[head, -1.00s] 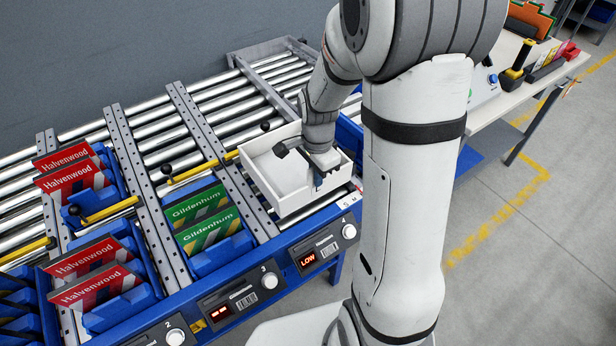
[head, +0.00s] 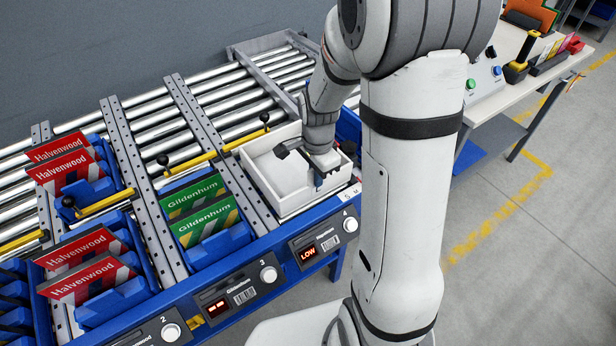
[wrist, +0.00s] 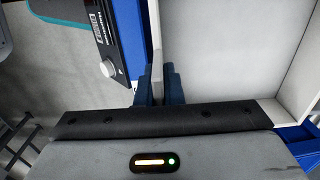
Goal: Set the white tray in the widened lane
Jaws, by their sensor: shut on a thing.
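The white tray (head: 301,199) is an open, empty box at the front of the rack's rightmost lane, above the LOW display (head: 308,252). Its left wall is close beside a perforated grey divider rail (head: 232,172); I cannot tell whether it rests on the rollers or hangs just above. My gripper (head: 318,181) is shut on the tray's front wall. In the wrist view, the blue fingers (wrist: 158,90) pinch that wall, with the white interior (wrist: 232,55) to the right. My arm hides part of the lane's right side.
Red Halvenwood cartons (head: 85,250) stand farther left. A yellow bar (head: 190,155) with black knobs crosses the rollers. A workbench (head: 492,88) stands at right; grey floor (head: 510,250) is open.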

